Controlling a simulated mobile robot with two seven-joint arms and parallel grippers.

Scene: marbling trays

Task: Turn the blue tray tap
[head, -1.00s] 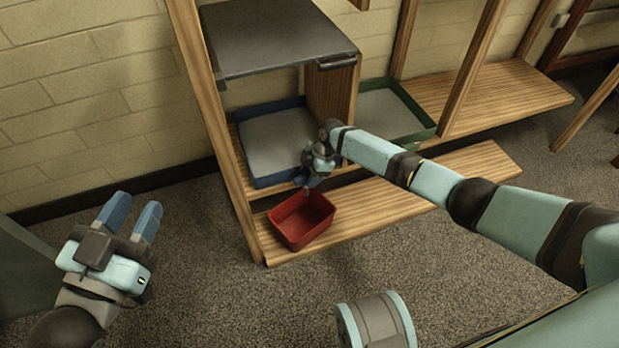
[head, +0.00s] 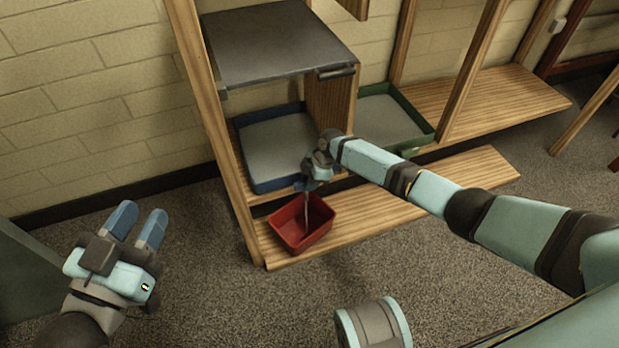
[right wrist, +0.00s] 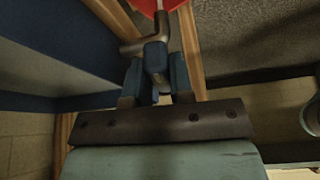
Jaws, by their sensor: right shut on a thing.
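The blue tray (head: 272,184) holds a grey sheet of liquid and sits on the lower shelf. My right gripper (head: 311,182) is at its front right corner. In the right wrist view my right gripper (right wrist: 157,84) is shut on the tap handle (right wrist: 155,57), with a blue finger on each side. The grey metal tap (right wrist: 132,47) shows just beyond the fingers. A thin stream (head: 306,212) falls below the tap into the red basin (head: 287,233) on the wooden ledge. My left gripper (head: 138,216) is open and empty over the floor at left.
A green tray (head: 424,138) sits to the right of the blue one. A dark slab top (head: 275,40) overhangs the blue tray. A wooden post (head: 205,100) stands at its left. The wooden ledge (head: 420,200) is bare right of the basin.

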